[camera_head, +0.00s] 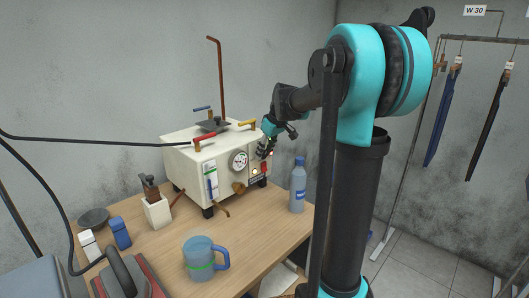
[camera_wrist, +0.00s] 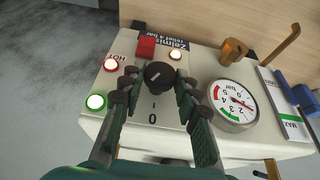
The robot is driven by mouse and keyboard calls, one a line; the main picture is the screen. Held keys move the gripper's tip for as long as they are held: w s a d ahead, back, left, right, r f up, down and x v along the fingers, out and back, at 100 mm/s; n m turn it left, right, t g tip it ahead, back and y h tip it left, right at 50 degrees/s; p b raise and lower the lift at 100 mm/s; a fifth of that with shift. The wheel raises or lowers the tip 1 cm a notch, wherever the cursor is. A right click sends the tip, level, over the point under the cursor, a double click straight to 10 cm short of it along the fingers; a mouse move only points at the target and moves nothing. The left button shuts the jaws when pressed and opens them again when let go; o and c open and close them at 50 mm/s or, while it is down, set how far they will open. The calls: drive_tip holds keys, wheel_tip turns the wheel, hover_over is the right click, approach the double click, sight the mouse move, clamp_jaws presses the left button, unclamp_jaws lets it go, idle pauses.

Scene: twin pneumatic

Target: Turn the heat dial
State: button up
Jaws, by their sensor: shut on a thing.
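The heat dial (camera_wrist: 158,75) is a black round knob with a short pale mark on the front panel of the white boiler (camera_head: 195,164). A scale with a "0" lies on the panel below it in the wrist view. My gripper (camera_wrist: 160,84) has one finger on each side of the dial and is shut on it. In the head view my gripper (camera_head: 267,146) is at the right end of the boiler's front, and it hides the dial there.
A pressure gauge (camera_wrist: 233,104) is close to the right of my fingers in the wrist view. A blue bottle (camera_head: 298,188) and a mug (camera_head: 200,260) stand on the wooden table (camera_head: 150,240).

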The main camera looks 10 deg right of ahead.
drive_tip(key=shift+w+d, duration=0.1)
drive_tip(key=g+y, duration=0.1)
drive_tip(key=y, duration=0.1)
drive_tip(key=m+g+y, duration=0.1)
drive_tip(key=shift+w+d+g+y, duration=0.25)
drive_tip(key=shift+d+g+y, duration=0.05)
drive_tip(key=shift+w+d+f+m+g+y, duration=0.15)
drive_tip(key=shift+g+y, duration=0.2)
drive_tip(key=shift+y, duration=0.25)
drive_tip(key=shift+s+f+m+g+y, duration=0.1)
drive_tip(key=shift+m+g+y, duration=0.1)
drive_tip(key=shift+g+y, duration=0.3)
drive_tip(key=shift+w+d+f+m+g+y, duration=0.15)
drive_tip(key=shift+g+y, duration=0.1)
drive_tip(key=shift+y, duration=0.45)
drive_tip(key=shift+s+a+r, duration=0.1)
drive_tip(key=shift+a, duration=0.05)
drive_tip(key=o, duration=1.1)
drive_tip(key=shift+o, duration=0.2)
drive_tip(key=v, duration=1.2)
